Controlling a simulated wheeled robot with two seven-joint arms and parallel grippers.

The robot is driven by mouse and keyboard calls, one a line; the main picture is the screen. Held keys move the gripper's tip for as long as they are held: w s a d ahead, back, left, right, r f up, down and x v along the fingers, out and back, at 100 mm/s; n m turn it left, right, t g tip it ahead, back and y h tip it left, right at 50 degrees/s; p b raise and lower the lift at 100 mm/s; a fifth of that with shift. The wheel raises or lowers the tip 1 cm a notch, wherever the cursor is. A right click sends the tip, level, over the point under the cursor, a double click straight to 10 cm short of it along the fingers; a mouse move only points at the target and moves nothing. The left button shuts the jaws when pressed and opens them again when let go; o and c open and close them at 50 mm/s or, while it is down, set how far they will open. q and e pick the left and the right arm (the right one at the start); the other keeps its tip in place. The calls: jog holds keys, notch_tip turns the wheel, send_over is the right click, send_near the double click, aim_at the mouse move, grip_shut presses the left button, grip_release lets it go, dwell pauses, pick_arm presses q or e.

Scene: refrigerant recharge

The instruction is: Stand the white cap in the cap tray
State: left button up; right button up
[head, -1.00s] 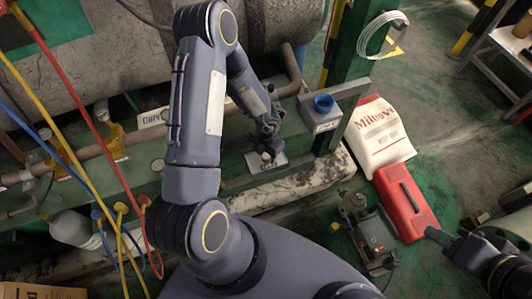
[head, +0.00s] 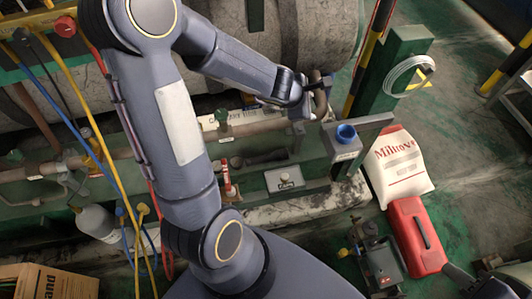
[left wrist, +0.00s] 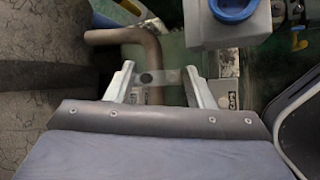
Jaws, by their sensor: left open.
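A small white cap (head: 284,176) sits on the grey cap tray (head: 292,184), a flat plate labelled CAPS. It looks upright, but is too small to be sure. My left gripper (head: 310,108) is above and beyond the tray, near the bent pipe, apart from the cap. In the left wrist view its two fingers (left wrist: 160,78) are spread with nothing held between them.
A grey box with a blue round top (head: 346,133) stands right of the tray, and also shows in the wrist view (left wrist: 233,10). A bent brown pipe (head: 320,95) is close to my left gripper. A white sack (head: 400,165) and red case (head: 415,235) lie right.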

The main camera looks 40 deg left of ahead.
pick_arm(q)
jog(key=s+d+r+m+t+h, duration=0.1)
jog(key=s+d+r+m+h, duration=0.4)
jog(key=s+r+m, duration=0.75)
jog(key=s+a+f+m+g+y, duration=0.1)
jog(key=s+f+m+g+y, duration=0.1)
jog(key=s+m, duration=0.8)
jog(key=s+g, duration=0.1)
jog(key=s, duration=0.2)
jog(key=shift+a+f+y, duration=0.2)
jog(key=shift+a+y, duration=0.2)
jog(key=shift+s+r+m, duration=0.1)
jog(key=shift+m, duration=0.15)
